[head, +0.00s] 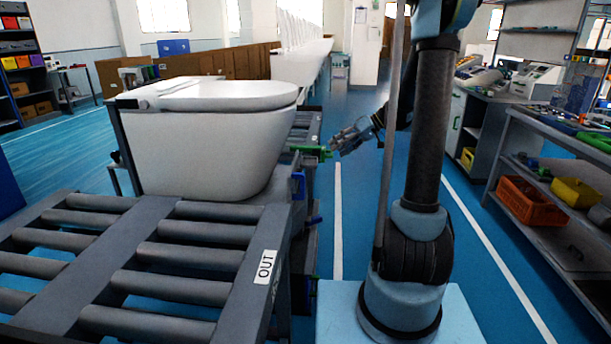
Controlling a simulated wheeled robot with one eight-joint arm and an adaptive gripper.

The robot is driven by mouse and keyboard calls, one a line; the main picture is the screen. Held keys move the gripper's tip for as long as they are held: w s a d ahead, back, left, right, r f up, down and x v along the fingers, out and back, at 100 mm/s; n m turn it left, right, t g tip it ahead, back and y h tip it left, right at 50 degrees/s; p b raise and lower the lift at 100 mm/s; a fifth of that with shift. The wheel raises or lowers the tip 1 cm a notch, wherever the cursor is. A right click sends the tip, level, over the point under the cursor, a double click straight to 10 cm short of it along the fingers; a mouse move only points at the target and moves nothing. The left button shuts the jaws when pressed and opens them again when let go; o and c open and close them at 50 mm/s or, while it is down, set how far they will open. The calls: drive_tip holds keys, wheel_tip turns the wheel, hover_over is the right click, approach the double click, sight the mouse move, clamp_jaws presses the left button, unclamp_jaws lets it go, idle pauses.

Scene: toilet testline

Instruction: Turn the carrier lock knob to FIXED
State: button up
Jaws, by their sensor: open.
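My gripper (338,143) is at the right side of the conveyor, pointing left. Its jaws are open and nothing shows between them. Its fingertips are close to a green part (311,149) that sticks out from the conveyor side; I cannot tell whether they touch it. A blue part (299,186) and a blue lever-like piece (314,220) sit lower on the same side. No FIXED marking is readable, so I cannot tell for certain which of these is the carrier lock knob. A white toilet (213,140) stands upright on the line.
A roller conveyor (270,225) with an OUT label (265,267) fills the front left. A workbench (565,140) at the right has an orange crate (532,202) and a yellow bin (577,193) on its lower shelf.

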drive_tip(key=w+f+n+y, duration=0.35)
drive_tip(key=w+f, duration=0.45)
drive_tip(key=w, duration=0.4)
drive_tip(key=w+d+f+n+g+y, duration=0.1)
drive_tip(key=w+f+n+y, duration=0.1)
drive_tip(key=f, duration=0.4)
drive_tip(key=w+d+f+n+y, duration=0.2)
drive_tip(key=f, duration=0.4)
drive_tip(key=a, duration=1.7)
drive_tip(key=shift+a+r, duration=0.15)
drive_tip(key=shift+a, duration=0.1)
drive_tip(key=c, duration=1.1)
